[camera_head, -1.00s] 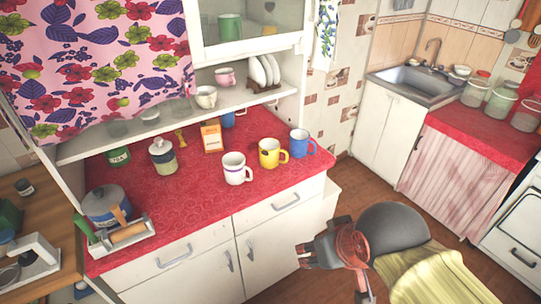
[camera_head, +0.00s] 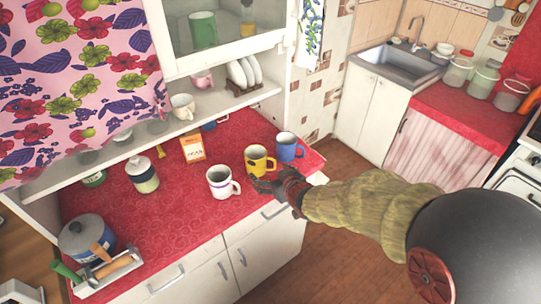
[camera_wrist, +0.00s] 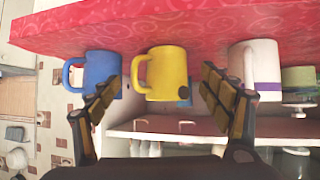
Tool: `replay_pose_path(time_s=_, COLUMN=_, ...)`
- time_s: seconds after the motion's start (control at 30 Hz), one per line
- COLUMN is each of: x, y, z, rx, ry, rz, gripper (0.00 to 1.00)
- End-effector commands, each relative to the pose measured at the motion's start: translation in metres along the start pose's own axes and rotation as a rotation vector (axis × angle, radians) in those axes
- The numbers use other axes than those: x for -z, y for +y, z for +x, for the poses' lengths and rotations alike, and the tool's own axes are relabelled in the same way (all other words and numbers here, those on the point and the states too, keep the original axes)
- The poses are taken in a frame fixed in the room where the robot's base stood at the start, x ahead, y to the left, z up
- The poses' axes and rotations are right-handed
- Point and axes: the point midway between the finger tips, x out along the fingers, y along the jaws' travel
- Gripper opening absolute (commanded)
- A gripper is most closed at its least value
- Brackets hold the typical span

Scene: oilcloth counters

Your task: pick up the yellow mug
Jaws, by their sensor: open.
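The yellow mug (camera_head: 259,160) stands upright on the red counter (camera_head: 172,228), between a white mug (camera_head: 220,182) on its left and a blue mug (camera_head: 288,147) on its right. My gripper (camera_head: 268,184) is at the counter's front edge, just in front of the yellow mug. In the wrist view, which is upside down, the yellow mug (camera_wrist: 167,73) shows between the two open fingers of my gripper (camera_wrist: 158,98). Its handle points left there, towards the blue mug (camera_wrist: 101,70). I cannot tell whether the fingers touch the mug.
The white mug (camera_wrist: 262,68) stands close beside one finger. Behind are an orange-and-white carton (camera_head: 192,149), a lidded jar (camera_head: 142,175) and a shelf (camera_head: 100,160) above the counter. A pot (camera_head: 86,237) is at the left.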

Motion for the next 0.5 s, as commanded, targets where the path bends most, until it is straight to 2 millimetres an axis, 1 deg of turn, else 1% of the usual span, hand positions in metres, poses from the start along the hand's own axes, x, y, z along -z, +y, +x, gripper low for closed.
replay_pose_path(time_s=0.03, x=0.019, y=-0.003, z=0.000, rx=0.014, ry=0.059, rz=0.001, gripper=0.79)
replay_pose_path(time_s=0.13, x=0.038, y=-0.009, z=-0.002, rx=0.036, ry=0.128, rz=0.009, gripper=0.79)
replay_pose_path(time_s=0.2, x=0.044, y=-0.010, z=-0.002, rx=0.042, ry=0.152, rz=0.018, gripper=0.79)
replay_pose_path(time_s=0.27, x=0.047, y=-0.011, z=0.002, rx=0.044, ry=0.159, rz=0.024, gripper=0.79)
replay_pose_path(time_s=0.5, x=0.050, y=-0.011, z=0.026, rx=0.043, ry=0.156, rz=0.027, gripper=0.79)
